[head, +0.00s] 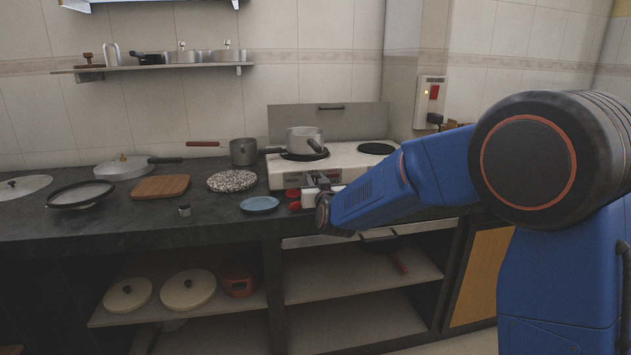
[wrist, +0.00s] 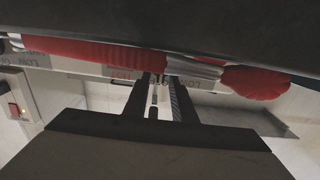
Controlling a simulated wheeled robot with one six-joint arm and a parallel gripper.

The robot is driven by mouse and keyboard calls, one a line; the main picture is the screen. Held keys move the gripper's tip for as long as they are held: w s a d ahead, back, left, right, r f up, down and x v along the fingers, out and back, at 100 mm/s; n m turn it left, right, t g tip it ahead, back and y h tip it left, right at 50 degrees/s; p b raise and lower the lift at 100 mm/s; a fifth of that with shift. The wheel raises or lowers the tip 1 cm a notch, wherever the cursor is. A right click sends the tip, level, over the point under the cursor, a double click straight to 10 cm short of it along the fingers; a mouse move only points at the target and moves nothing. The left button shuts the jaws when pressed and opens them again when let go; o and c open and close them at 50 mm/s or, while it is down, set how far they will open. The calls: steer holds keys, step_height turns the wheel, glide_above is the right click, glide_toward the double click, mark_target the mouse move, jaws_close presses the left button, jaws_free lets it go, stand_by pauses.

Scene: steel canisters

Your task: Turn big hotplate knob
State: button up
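The white hotplate (head: 345,172) stands on the dark counter, with a pot (head: 304,140) on its left burner and its right burner bare. In the wrist view, the two dark fingers of my gripper (wrist: 161,82) point at a pale panel printed with LOW labels (wrist: 195,84). A narrow gap shows between the fingers. I cannot make out the big knob; the fingers and the dark band above cover that area. Whether they touch or hold it cannot be told.
Red-handled items (head: 294,206) lie on the counter just left of my gripper; red handles (wrist: 100,52) cross the wrist view close to the fingers. A blue plate (head: 260,204), a speckled round mat (head: 232,181) and a saucepan (head: 243,152) are farther left. Open shelves are below.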

steer(key=shift+a+f+n, duration=0.1)
steer(key=shift+n, duration=0.3)
steer(key=shift+s+a+f+n, duration=0.1)
steer(key=shift+a+n, duration=0.1)
steer(key=shift+n, duration=1.05)
steer(key=shift+s+a+f+n, duration=0.1)
steer(key=shift+a+n, duration=0.1)
steer(key=shift+n, duration=1.05)
steer(key=o, duration=0.7)
steer(key=shift+w, duration=0.1)
steer(key=shift+r, duration=0.1)
steer(key=v, duration=1.7)
steer(key=shift+s, duration=0.25)
steer(key=shift+d, duration=0.1)
